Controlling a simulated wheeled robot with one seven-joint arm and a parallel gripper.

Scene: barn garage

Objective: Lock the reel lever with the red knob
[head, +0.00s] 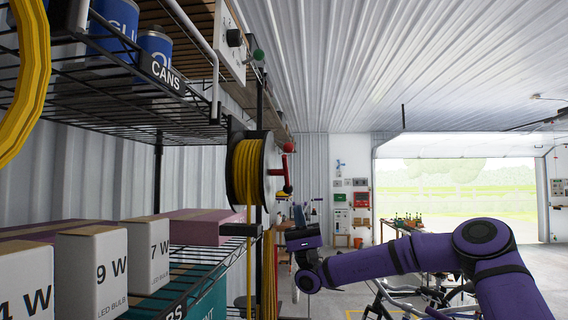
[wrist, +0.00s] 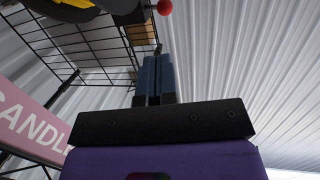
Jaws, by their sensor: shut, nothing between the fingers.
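The reel (head: 246,172), wound with yellow hose, hangs at the shelf's right end in the head view. A red lever with a round red knob (head: 289,147) is on its right face. In the wrist view the red knob (wrist: 164,7) shows at the top edge, with part of the dark reel rim (wrist: 105,5) to its left. My gripper (head: 298,208) points up below the lever, apart from it. In the wrist view my gripper's blue fingers (wrist: 155,60) are together and empty, and the knob appears beyond their tips. The lever's mounting is hidden there.
Wire shelving (head: 90,90) on the left holds blue cans (head: 115,25) and bulb boxes (head: 92,270). A green knob (head: 258,54) is higher up. Bicycles (head: 410,295) stand lower right. Space right of the reel is open.

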